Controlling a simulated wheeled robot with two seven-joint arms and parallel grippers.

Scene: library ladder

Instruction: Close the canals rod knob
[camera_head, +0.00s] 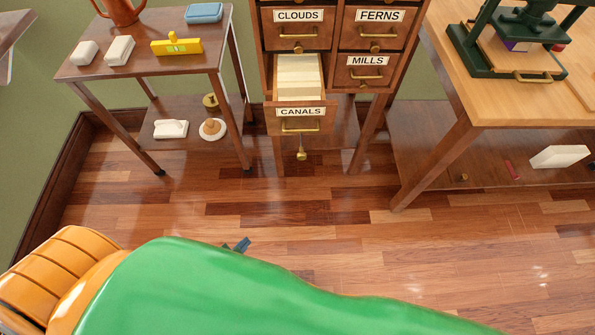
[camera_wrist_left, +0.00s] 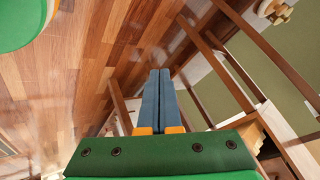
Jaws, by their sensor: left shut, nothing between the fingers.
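The CANALS drawer (camera_head: 300,113) is pulled out at the bottom of the wooden card cabinet, with pale cards (camera_head: 298,78) inside. Its rod knob (camera_head: 301,155), small and brass, sticks out below the drawer's brass handle (camera_head: 300,127). My left gripper (camera_head: 242,244) shows only its blue fingertips beyond my green arm, lower and to the left of the knob, apart from it. In the left wrist view the two blue fingers (camera_wrist_left: 159,98) lie together, shut and empty. I cannot make out the knob there. My right gripper is not in view.
A side table (camera_head: 140,60) with boxes and a yellow level (camera_head: 176,47) stands left of the cabinet. A workbench (camera_head: 480,80) with a green press (camera_head: 510,55) stands at right. The wooden floor in front is clear.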

